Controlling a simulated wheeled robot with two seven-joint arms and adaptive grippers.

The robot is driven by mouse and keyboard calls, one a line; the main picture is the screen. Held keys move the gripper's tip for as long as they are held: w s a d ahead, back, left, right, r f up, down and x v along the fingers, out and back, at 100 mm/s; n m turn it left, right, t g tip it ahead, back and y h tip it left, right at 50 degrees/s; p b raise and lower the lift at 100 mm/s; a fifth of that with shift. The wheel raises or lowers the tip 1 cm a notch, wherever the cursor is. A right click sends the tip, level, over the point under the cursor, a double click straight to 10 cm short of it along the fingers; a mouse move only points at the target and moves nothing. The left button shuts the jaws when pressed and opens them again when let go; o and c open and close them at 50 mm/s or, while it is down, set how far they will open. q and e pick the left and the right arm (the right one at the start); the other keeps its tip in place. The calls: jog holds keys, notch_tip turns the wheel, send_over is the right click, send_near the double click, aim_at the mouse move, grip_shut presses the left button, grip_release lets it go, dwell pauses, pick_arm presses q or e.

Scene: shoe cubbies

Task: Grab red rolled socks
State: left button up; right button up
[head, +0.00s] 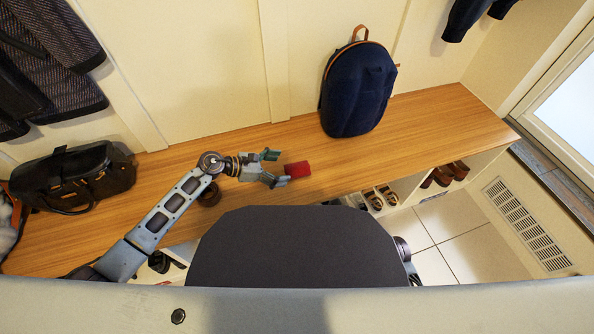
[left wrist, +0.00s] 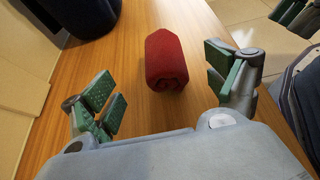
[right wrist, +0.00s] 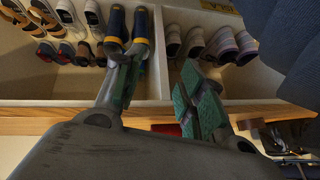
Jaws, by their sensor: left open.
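The red rolled socks (head: 298,170) lie on the wooden bench top near its front edge. In the left wrist view the red roll (left wrist: 166,60) is between and just beyond the spread fingers. My left gripper (head: 276,168) is open and empty, low over the bench, with its fingertips pointing at the roll. The left gripper's green-padded fingers also show in the left wrist view (left wrist: 168,90). My right gripper (right wrist: 160,92) is open and empty in the right wrist view, in front of the shoe cubbies. The right gripper is not clearly visible in the head view.
A navy backpack (head: 357,88) stands at the back of the bench (head: 430,120). A black handbag (head: 75,177) sits at the left end. Coats hang at the upper left. Cubbies below hold shoes, including blue-and-yellow boots (right wrist: 116,26). The bench right of the roll is clear.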

aim_at(297, 169)
pick_arm(q)
jog(key=shift+x, duration=0.95)
pick_arm(e)
jog(key=shift+s+a+f, duration=0.1)
jog(key=shift+s+f, duration=0.2)
jog(key=shift+f, duration=0.5)
jog(key=shift+w+r, duration=0.1)
jog(key=shift+r, duration=0.05)
pick_arm(q)
jog(key=shift+b+x, duration=0.55)
jog(key=shift+x, duration=0.25)
jog(key=shift+d+f+b, duration=0.35)
jog(key=shift+d+b, duration=0.05)
jog(key=shift+d, duration=0.4)
jog(key=shift+w+d+f, duration=0.15)
jog(key=shift+d+f, duration=0.05)
jog(key=shift+d, duration=0.1)
jog(key=shift+w+d+f, duration=0.15)
jog(key=shift+d+f, duration=0.05)
jog(key=shift+d, duration=0.3)
pick_arm(e)
jog(key=f, duration=0.3)
jog(key=shift+w+a+t, duration=0.1)
jog(key=shift+a+t, duration=0.15)
jog(key=shift+t, duration=0.05)
